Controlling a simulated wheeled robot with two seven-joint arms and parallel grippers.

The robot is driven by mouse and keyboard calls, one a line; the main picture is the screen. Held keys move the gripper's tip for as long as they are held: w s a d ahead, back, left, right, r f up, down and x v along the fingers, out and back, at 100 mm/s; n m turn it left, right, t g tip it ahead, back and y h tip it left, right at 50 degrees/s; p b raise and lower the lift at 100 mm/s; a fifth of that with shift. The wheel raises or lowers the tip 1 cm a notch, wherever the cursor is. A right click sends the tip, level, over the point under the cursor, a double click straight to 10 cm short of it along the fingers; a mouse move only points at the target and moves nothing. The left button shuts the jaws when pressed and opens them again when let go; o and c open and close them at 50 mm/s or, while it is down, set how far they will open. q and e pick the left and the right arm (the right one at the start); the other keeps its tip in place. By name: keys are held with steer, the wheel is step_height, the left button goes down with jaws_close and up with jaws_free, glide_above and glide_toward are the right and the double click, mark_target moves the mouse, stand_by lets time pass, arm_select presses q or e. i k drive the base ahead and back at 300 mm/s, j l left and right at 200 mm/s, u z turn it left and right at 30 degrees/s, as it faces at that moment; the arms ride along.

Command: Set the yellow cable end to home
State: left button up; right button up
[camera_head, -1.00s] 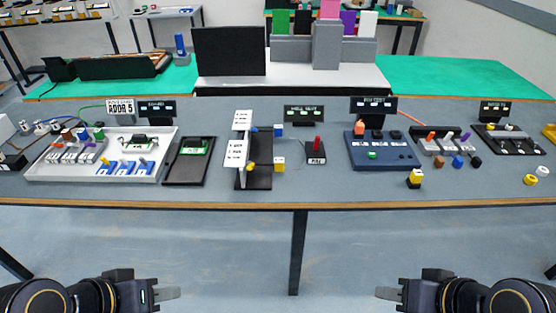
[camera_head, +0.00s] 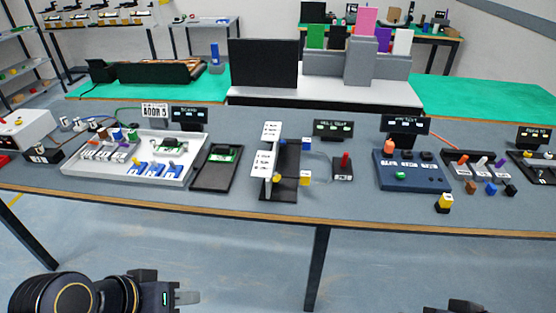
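A small yellow piece (camera_head: 136,162) stands by the blue holders (camera_head: 158,170) in the white tray (camera_head: 75,168), left of centre on the table. I cannot tell for sure that it is the yellow cable end. Several small coloured plugs (camera_head: 117,135) stand at the tray's back left. My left gripper (camera_head: 187,297) is low at the bottom left, in front of the table and apart from everything on it. It is seen side-on, so its opening is unclear. Only the top of my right gripper's arm (camera_head: 455,306) shows at the bottom edge; its fingers are hidden.
A black tray with a green board (camera_head: 212,180), a white-labelled rack (camera_head: 262,165) and a blue panel (camera_head: 390,182) stand along the table. A black screen (camera_head: 262,64) stands behind.

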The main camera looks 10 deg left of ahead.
mark_target(305, 178)
steer(key=i+u, duration=0.15)
steer(key=u, duration=0.2)
steer(key=i+u, duration=0.15)
steer(key=u, duration=0.2)
steer(key=i+l+u, duration=0.1)
steer(key=u, duration=0.25)
